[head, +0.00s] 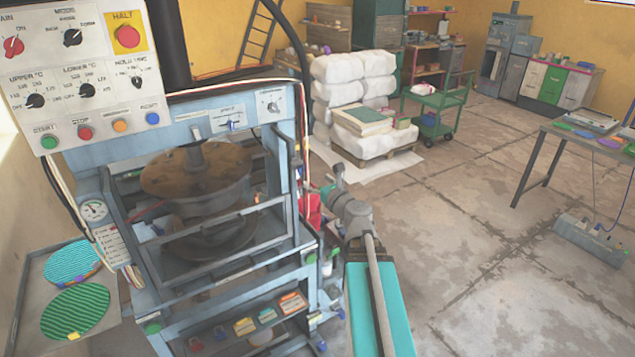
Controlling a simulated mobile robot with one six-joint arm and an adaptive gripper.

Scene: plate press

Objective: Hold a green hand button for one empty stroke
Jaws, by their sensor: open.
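The plate press (215,200) stands at the left with its front turned to me. A green hand button (152,327) sits on its lower left front corner. Another green button (311,257) shows at the right front corner, small and partly crowded by nearby parts. My gripper (323,192) is open beside the press's right side, above the right button and apart from it as far as I can see. Its fingertips are small and hard to make out. A control panel (85,75) with dials, a red HALT button and a green START button (48,142) hangs at the upper left.
A side tray (30,290) holds two round ribbed plates, one blue and one green. Wrapped white bales (350,85) and a green trolley (435,105) stand behind. A workbench (560,132) is at the right. The middle floor is clear.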

